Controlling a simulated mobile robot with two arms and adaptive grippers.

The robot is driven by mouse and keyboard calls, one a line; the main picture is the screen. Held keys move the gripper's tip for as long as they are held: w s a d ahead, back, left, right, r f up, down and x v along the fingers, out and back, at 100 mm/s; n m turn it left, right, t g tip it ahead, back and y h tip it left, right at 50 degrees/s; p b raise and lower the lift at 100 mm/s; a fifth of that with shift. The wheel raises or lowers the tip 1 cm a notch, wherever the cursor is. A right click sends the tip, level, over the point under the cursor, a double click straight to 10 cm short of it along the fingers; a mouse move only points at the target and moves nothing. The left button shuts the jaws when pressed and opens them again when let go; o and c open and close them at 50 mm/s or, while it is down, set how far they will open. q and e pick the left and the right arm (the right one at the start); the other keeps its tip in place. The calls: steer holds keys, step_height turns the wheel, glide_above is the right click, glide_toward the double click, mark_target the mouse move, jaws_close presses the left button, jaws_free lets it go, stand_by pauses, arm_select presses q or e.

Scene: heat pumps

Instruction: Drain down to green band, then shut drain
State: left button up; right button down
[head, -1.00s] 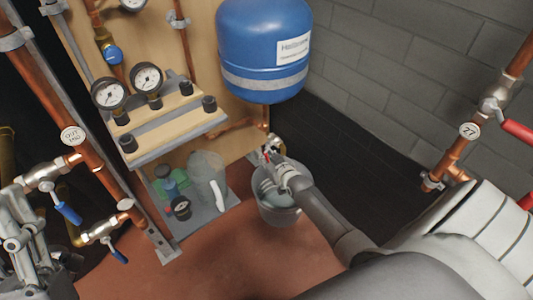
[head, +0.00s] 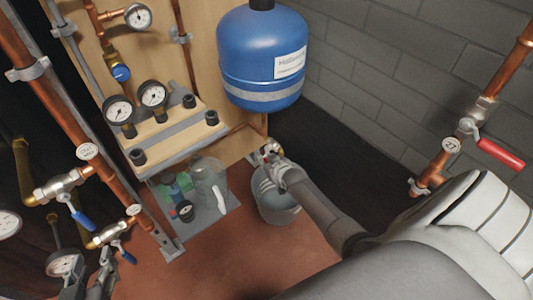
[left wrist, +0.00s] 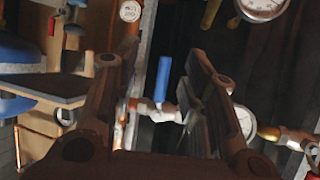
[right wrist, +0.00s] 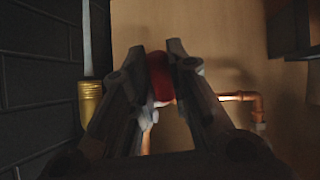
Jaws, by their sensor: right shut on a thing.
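The drain valve (head: 271,150) is low on the board, below the blue expansion vessel (head: 262,58), and mostly hidden by my right gripper (head: 270,158). In the right wrist view, the right gripper is shut on the valve's red handle (right wrist: 160,78). A grey bucket (head: 278,212) stands on the floor under the valve. Two round gauges (head: 118,110) (head: 153,95) sit on the wooden shelf and a third gauge (head: 138,17) is higher up. Their green band is too small to make out. My left gripper (left wrist: 150,75) is open and empty, near the left pipes.
Copper pipes at the left carry blue-lever valves (head: 80,218). A red-lever valve (head: 495,153) is on the right pipe, tagged 27. A clear jug (head: 206,180) and small items stand on a low grey shelf. Red-brown floor (head: 235,262) is free in front.

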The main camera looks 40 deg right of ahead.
arm_select(q)
steer(key=s+a+f+g+y+p, duration=0.1)
steer(key=s+a+f+g, duration=0.1)
steer(key=s+f+g, duration=0.2)
steer(key=shift+s+f, duration=0.45)
steer(key=shift+s, duration=0.05)
arm_select(e)
steer(key=shift+a+g, duration=0.3)
steer(key=shift+a, duration=0.05)
steer(key=shift+r, duration=0.1)
steer(key=c, duration=1.4)
jaws_free()
steer(key=shift+w, duration=0.1)
steer(key=shift+c, duration=0.2)
arm_select(q)
steer(key=shift+a, duration=0.15)
arm_select(e)
steer(key=shift+d, duration=0.15)
steer(key=shift+s+r, duration=0.3)
steer(key=shift+s, duration=0.25)
steer(key=v, duration=1)
steer(key=shift+s+a+r, duration=0.2)
steer(key=shift+s+r, duration=0.1)
